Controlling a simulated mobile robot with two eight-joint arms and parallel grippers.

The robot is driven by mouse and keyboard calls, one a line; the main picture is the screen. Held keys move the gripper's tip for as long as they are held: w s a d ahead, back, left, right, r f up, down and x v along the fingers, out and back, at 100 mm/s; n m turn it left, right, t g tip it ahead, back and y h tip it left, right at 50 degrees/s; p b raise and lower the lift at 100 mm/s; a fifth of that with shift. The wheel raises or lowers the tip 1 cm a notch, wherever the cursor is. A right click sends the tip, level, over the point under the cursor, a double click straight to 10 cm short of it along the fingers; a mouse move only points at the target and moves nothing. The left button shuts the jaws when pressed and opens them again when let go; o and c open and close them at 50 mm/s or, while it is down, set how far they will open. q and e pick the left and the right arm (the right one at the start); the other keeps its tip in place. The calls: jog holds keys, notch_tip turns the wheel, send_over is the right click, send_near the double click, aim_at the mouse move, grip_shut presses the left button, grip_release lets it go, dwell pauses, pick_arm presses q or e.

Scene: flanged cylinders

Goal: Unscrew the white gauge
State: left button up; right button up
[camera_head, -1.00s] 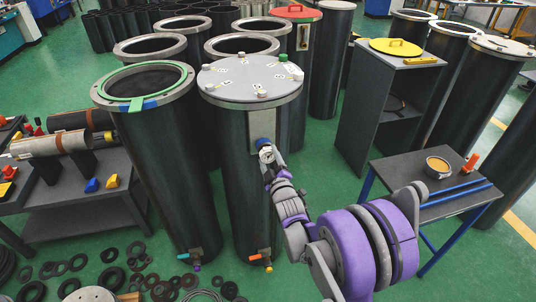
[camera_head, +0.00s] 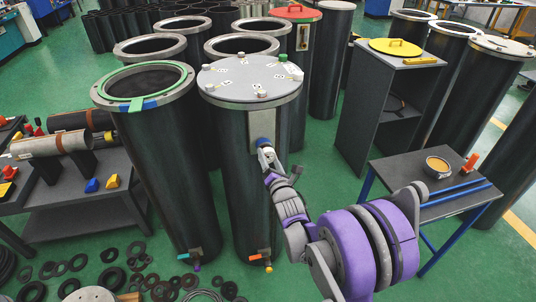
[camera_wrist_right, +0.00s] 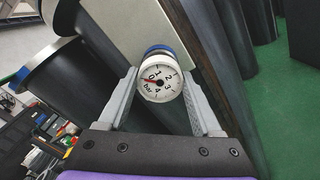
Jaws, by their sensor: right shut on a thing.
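The white gauge (camera_wrist_right: 160,78) has a round dial marked in bar with a red needle. A blue ring (camera_wrist_right: 158,50) shows behind it. It sits on the pale plate (camera_head: 262,131) on the front of the dark cylinder (camera_head: 232,175) with the grey bolted lid. My right gripper (camera_head: 266,155) reaches up to the gauge from the lower right. In the right wrist view the fingers (camera_wrist_right: 162,100) stand on either side of the gauge, shut on it. In the head view the gripper partly hides the gauge. My left gripper is not in view.
An open cylinder with a green ring (camera_head: 143,82) stands close on the left. A small table (camera_head: 400,178) with a round bowl and blue rods stands at the right. A bench (camera_head: 85,190) is at the left. Black rings (camera_head: 110,278) lie on the green floor.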

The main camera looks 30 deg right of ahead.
aim_at(269, 157)
jog(key=shift+w+r+n, duration=0.15)
jog(key=shift+n, duration=0.15)
jog(key=shift+s, duration=0.2)
jog(key=shift+v, duration=1.6)
jog(key=shift+s, duration=0.1)
jog(key=shift+v, duration=1.4)
